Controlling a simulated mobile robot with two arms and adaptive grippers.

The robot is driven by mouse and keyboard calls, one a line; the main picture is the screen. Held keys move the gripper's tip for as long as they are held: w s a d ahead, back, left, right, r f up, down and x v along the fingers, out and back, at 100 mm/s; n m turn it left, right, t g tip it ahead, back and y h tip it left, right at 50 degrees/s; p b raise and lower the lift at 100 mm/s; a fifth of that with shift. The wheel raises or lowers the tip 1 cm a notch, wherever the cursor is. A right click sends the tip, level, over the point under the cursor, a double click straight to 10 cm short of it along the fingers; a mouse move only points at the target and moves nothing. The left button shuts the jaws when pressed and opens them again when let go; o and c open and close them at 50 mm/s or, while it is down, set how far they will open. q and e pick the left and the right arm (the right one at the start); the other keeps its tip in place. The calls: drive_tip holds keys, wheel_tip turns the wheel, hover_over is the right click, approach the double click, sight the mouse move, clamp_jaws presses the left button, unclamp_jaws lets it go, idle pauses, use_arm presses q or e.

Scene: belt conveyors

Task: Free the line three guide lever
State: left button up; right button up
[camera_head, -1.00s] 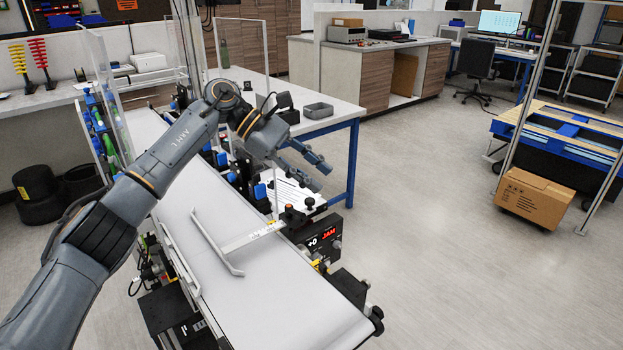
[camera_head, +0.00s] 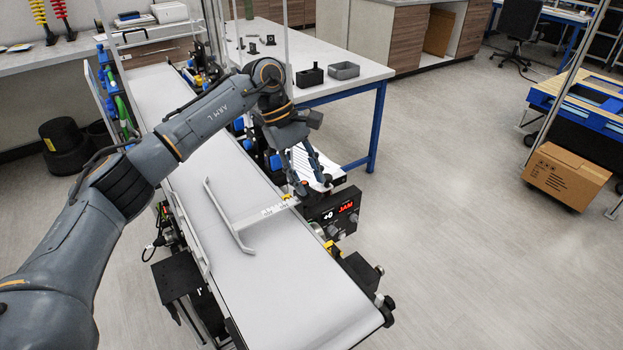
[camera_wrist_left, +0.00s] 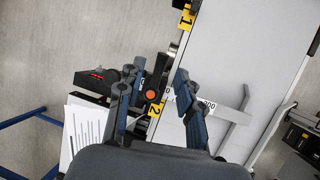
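The guide lever shows in the left wrist view as a dark handle with an orange-red cap (camera_wrist_left: 151,95), at the belt's edge. A pale arm with printed scale marks (camera_head: 267,212) runs from it across the belt to a white guide rail (camera_head: 229,216). My left gripper (camera_head: 312,188) points down over the lever, which it largely hides in the head view. In the left wrist view its two fingers (camera_wrist_left: 156,97) are apart, with the lever between them and nearer the left finger. Contact cannot be told. My right gripper is not in view.
A control box (camera_head: 334,212) beside the belt (camera_head: 290,300) shows "+0" and a red "JAM". Yellow tags "1" (camera_wrist_left: 186,20) and "2" (camera_wrist_left: 154,131) mark the belt's edge. A printed sheet (camera_wrist_left: 84,135) lies close by. A table (camera_head: 345,92) with small bins stands behind.

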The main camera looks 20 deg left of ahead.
sight(311, 192)
use_arm(q)
drive_tip(key=shift+s+d+f, duration=0.1)
drive_tip(key=shift+d+f, duration=0.15)
drive_tip(key=shift+f, duration=0.2)
drive_tip(key=shift+d+f, duration=0.15)
drive_tip(key=shift+f, duration=0.1)
drive_tip(key=shift+s+f, duration=0.1)
drive_tip(key=shift+f, duration=0.2)
drive_tip(key=shift+d, duration=0.1)
clamp_jaws()
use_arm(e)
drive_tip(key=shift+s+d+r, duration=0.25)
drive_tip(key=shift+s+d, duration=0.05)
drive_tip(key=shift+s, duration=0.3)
